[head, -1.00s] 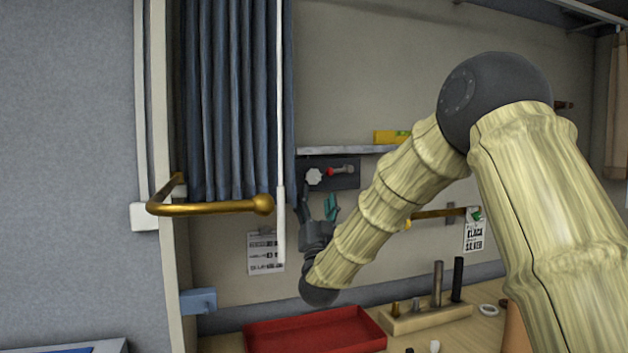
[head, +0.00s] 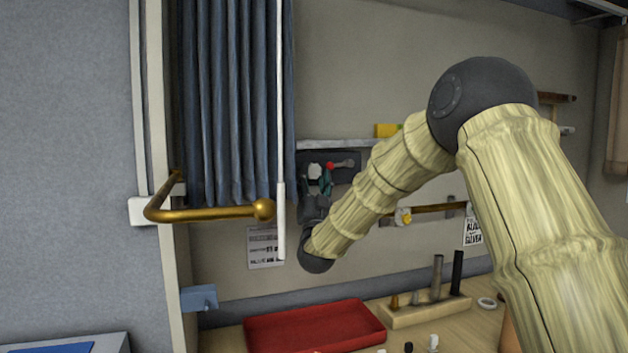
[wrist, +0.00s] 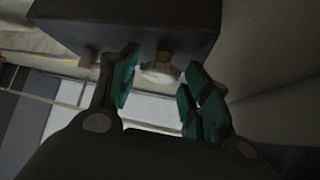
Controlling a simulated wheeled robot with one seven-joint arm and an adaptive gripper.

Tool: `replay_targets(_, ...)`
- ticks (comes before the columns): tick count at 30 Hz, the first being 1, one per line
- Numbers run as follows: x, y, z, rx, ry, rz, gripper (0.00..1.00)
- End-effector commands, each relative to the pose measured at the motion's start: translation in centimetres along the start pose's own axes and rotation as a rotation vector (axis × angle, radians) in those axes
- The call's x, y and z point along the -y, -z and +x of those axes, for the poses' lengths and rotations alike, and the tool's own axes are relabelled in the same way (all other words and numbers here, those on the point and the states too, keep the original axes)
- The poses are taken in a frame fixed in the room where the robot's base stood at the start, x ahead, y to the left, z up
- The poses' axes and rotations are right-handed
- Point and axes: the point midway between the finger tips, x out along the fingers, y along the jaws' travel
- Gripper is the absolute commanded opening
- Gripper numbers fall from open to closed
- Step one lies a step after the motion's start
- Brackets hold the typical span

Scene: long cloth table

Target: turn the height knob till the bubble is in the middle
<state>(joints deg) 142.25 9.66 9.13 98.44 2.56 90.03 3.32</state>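The pale, lobed height knob (head: 315,171) sits on a dark panel (head: 346,161) under the wall shelf. A yellow spirit level (head: 386,130) lies on the shelf, its right part hidden behind my arm. I cannot make out the bubble. My gripper (head: 317,186) is just below the knob, pointing up at it. In the wrist view my gripper (wrist: 160,82) is open, with green-padded fingers spread apart. The knob (wrist: 160,72) shows between and just beyond the fingertips, under the dark box, with no clear contact.
A red-ended lever (head: 342,164) is right beside the knob. A brass rail (head: 210,213) and a blue curtain (head: 225,100) are close on the left. Below are a red tray (head: 315,328) and a wooden block with upright pegs (head: 425,309).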

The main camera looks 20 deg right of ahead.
Motion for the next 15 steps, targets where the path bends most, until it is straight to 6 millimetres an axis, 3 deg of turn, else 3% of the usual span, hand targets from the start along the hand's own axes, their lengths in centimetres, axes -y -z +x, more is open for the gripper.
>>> replay_targets(1, -0.01, -0.01, -0.01, 0.0, 0.0, 0.0, 0.33)
replay_targets(4, -0.02, 0.0, -0.01, 0.0, 0.0, 0.0, 0.14)
replay_targets(5, -0.02, 0.0, -0.01, 0.0, 0.0, 0.0, 0.13)
replay_targets(15, -0.34, -0.28, -0.33, -0.002, 0.066, -0.065, 0.13)
